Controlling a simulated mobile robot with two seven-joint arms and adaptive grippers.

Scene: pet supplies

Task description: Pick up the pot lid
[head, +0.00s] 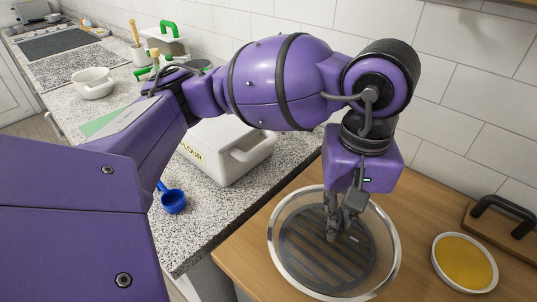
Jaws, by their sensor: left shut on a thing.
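The pot lid (308,256) is a round, see-through disc with a shiny metal rim, at the lower middle of the head view over the wooden counter. Dark slats show through its middle. My left gripper (331,234) points down at the lid from above. Its fingers are close together and shut on the lid near its centre. The gripped part is mostly hidden by the fingers. I cannot tell whether the lid touches the counter. My right gripper is not in view.
A white dish with a yellow inside (465,262) and a board with a black handle (490,222) are to the right. A white flour box (232,152) and a blue scoop (173,201) sit on the speckled counter (205,230). A white pot (93,84) stands further back.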

